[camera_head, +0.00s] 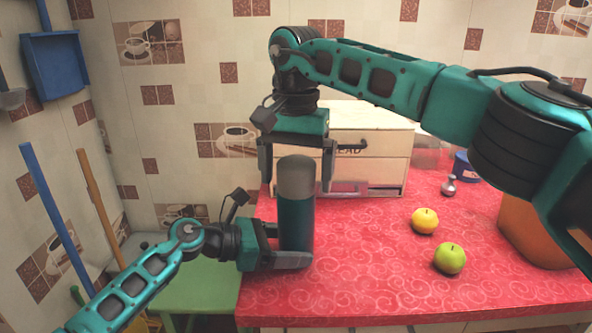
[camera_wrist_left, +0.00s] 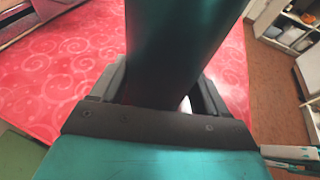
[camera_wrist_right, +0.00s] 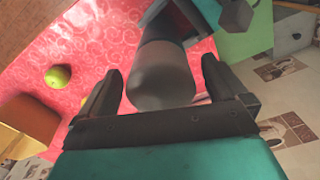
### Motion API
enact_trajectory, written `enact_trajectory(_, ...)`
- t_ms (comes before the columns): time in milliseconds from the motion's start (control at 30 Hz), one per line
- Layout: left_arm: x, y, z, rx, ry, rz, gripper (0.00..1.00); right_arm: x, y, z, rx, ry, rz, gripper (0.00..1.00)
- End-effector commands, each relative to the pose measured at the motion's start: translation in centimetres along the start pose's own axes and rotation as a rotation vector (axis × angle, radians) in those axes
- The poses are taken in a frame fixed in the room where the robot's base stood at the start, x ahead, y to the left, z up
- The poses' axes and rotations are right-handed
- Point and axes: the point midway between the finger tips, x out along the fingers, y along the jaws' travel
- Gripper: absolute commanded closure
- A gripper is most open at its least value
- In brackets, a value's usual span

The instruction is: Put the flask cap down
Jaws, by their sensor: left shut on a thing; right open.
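The flask (camera_head: 296,222) is a dark teal upright cylinder at the counter's left edge. Its grey flask cap (camera_head: 296,176) sits on top, and the cap also shows in the right wrist view (camera_wrist_right: 160,78). My left gripper (camera_head: 298,256) is shut on the flask's lower body, whose dark side fills the left wrist view (camera_wrist_left: 180,50). My right gripper (camera_head: 297,168) points down from above, open, with its fingers on either side of the cap and visible gaps. Whether the flask's base touches the counter is hidden.
The red patterned counter (camera_head: 380,285) has a yellow fruit (camera_head: 424,221), a green apple (camera_head: 449,258) and a small metal item (camera_head: 449,186). A bread box (camera_head: 375,155) stands behind. An orange-brown container (camera_head: 535,235) is at right. Bare counter lies right of the flask. A green stool (camera_head: 200,283) is lower left.

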Motion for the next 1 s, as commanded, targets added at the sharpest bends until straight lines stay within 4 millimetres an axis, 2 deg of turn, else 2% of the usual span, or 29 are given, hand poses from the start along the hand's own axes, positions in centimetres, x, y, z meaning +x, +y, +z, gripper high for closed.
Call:
enact_trajectory(167,0.0,0.0,-0.1,0.0,0.001,0.0,0.42,-0.1,0.0,0.0,0.0,0.0,0.0,0.01)
enact_trajectory(267,0.0,0.0,-0.1,0.0,0.001,0.0,0.42,-0.8,0.0,0.0,0.001,0.002,-0.001,0.01)
enact_trajectory(533,0.0,0.0,-0.1,0.0,0.001,0.0,0.42,-5.4,-0.1,0.0,0.001,0.004,-0.004,0.01)
enact_trajectory(700,0.0,0.0,-0.1,0.0,0.001,0.0,0.42,-7.2,-0.1,0.0,0.0,0.003,-0.001,0.01)
enact_trajectory(1000,0.0,0.0,-0.1,0.0,0.001,0.0,0.42,-7.9,0.0,0.0,-0.001,0.001,-0.001,0.01)
